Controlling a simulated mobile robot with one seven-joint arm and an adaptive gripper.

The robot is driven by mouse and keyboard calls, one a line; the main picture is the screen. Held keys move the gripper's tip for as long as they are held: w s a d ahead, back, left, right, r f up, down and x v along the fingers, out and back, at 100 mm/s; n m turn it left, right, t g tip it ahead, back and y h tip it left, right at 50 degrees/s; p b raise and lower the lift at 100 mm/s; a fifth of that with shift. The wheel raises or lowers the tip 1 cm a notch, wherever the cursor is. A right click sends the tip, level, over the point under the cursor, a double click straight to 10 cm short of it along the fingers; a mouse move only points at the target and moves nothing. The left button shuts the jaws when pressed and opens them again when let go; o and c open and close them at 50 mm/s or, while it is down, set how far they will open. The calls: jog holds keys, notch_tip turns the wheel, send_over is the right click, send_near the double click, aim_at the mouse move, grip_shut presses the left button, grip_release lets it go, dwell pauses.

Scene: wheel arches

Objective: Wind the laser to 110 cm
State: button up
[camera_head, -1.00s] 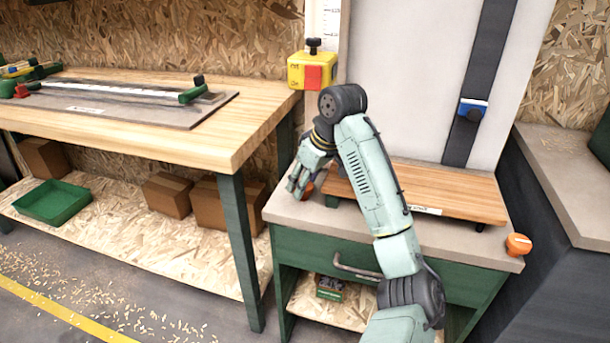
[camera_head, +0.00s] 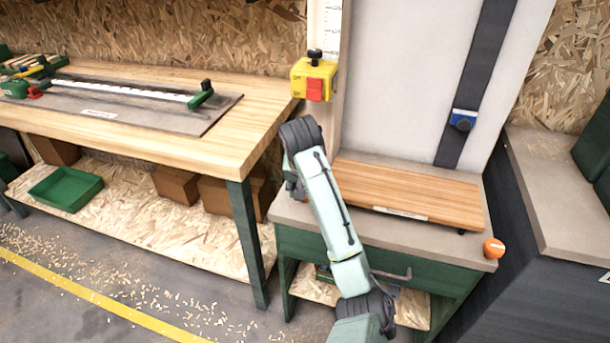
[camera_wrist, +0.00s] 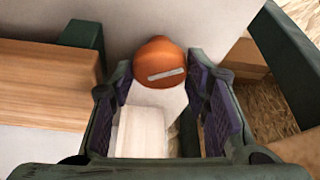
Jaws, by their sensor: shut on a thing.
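My gripper (camera_wrist: 160,85) is shut on a round orange knob (camera_wrist: 158,62) with a pale line across its face, at the left end of the grey table (camera_head: 405,238). In the head view my arm hides most of the gripper and this knob. A white upright scale (camera_head: 331,28) stands behind the table, its numbers too small to read. A yellow box (camera_head: 300,84) with a red front and black top knob sits before it. A blue block (camera_head: 466,116) sits on a black vertical strip. I cannot tell which part is the laser.
A wooden board (camera_head: 415,191) lies on the table. A second orange knob (camera_head: 494,248) is at the table's right front corner. A workbench (camera_head: 200,155) stands close on the left, with boxes and a green tray (camera_head: 66,190) below.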

jog(key=m+h+p, duration=0.1)
jog(key=m, duration=0.2)
jog(key=shift+m+h, duration=0.3)
jog(key=shift+m, duration=0.1)
jog(key=m, duration=0.2)
jog(key=m+g+h, duration=0.1)
jog(key=m, duration=0.2)
jog(key=shift+w+g+h, duration=0.15)
jog(key=shift+g+h, duration=0.15)
jog(key=m, duration=0.2)
jog(key=m+g, duration=0.1)
jog(key=m, duration=0.2)
jog(key=shift+w+a+g+h, duration=0.1)
jog(key=shift+a+g+h, duration=0.05)
jog(key=shift+g+h, duration=0.2)
jog(key=m+g, duration=0.2)
jog(key=m, duration=0.2)
jog(key=shift+w+m, duration=0.1)
jog(key=shift+m, duration=0.3)
jog(key=o, duration=1.2)
jog(key=shift+c, duration=0.2)
